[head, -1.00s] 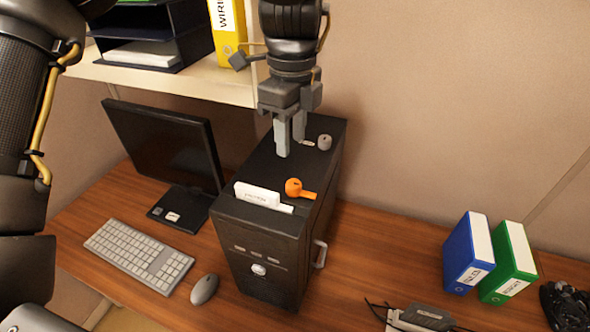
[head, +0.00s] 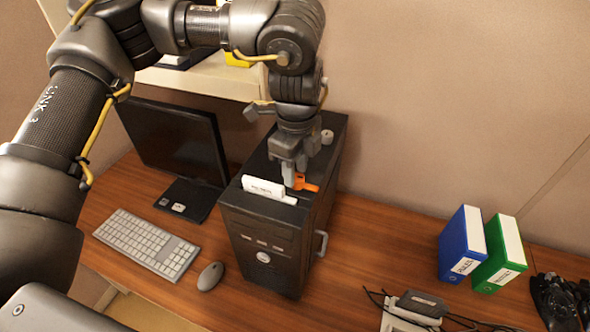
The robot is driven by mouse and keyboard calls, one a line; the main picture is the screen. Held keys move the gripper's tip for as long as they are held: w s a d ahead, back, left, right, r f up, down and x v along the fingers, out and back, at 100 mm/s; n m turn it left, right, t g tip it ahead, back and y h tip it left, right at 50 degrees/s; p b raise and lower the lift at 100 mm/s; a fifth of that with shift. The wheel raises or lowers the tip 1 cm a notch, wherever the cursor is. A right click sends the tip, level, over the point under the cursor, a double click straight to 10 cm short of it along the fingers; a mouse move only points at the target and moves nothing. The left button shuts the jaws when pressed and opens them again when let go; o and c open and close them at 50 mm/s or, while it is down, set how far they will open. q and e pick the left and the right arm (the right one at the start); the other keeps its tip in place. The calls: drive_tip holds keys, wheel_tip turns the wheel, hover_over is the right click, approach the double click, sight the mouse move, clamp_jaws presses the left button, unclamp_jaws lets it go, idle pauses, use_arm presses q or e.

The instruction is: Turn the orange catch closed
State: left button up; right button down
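The orange catch (head: 309,187) is on top of the black computer tower (head: 262,222), near its right edge. Its arm points right, toward that edge. My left gripper (head: 291,180) points down at the catch from above, and its fingers hide the left part of the catch. The fingers are at the catch, but I cannot tell whether they are apart around it or pressed on it. My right gripper is not in view.
A white labelled piece (head: 264,187) sits on the tower top left of the catch, and a grey knob (head: 327,137) behind it. A monitor (head: 175,143), keyboard (head: 146,243) and mouse (head: 210,276) are on the left. Blue (head: 463,246) and green (head: 499,255) binders stand on the right.

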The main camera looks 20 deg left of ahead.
use_arm(q)
drive_tip(key=shift+s+f, duration=0.5)
drive_tip(key=shift+f, duration=0.4)
drive_tip(key=shift+c, duration=1.1)
drive_tip(key=shift+w+d+f, duration=0.15)
drive_tip(key=shift+w+d, duration=0.05)
drive_tip(key=shift+w, duration=0.1)
drive_tip(key=shift+c, duration=1.1)
drive_tip(key=shift+w+d, duration=0.15)
drive_tip(key=shift+w, duration=0.3)
drive_tip(key=shift+c, duration=1.2)
drive_tip(key=shift+s, duration=0.1)
drive_tip(key=shift+r, duration=0.2)
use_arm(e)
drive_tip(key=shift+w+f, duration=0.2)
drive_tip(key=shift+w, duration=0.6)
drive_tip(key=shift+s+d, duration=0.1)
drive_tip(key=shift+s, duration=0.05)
use_arm(q)
drive_tip(key=shift+a+r, duration=0.15)
drive_tip(key=shift+a, duration=0.05)
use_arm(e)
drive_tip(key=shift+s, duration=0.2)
